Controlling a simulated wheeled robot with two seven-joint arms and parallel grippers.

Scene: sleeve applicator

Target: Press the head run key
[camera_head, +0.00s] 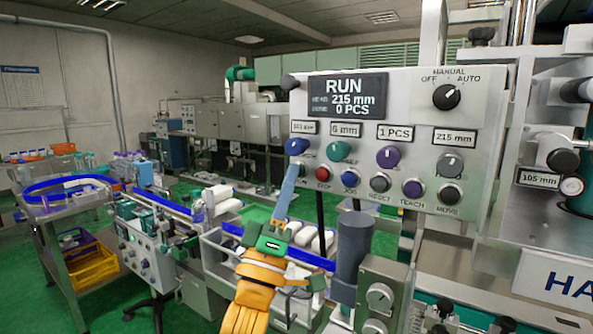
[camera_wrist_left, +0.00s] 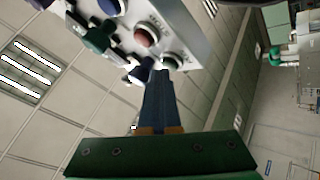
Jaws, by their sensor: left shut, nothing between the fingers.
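The control panel (camera_head: 410,135) has a display reading RUN, and a row of round keys along its lower part. The leftmost key of that row, beside the red STOP key (camera_head: 323,174), is mostly covered by my fingers in the head view. In the left wrist view a dark key in a pale ring (camera_wrist_left: 172,62) sits beside the red key (camera_wrist_left: 146,34), just past my fingertips. My left gripper (camera_head: 293,168) is shut and empty, its blue fingers pointing up at the panel's lower left. I cannot tell whether the tips touch the key. My right gripper is not in view.
A blue knob (camera_head: 297,146) sits just above my fingertips, with green and purple knobs to its right. A grey cylinder (camera_head: 354,245) stands below the panel. A conveyor with blue rails (camera_head: 165,203) runs at the left. Green floor is open farther left.

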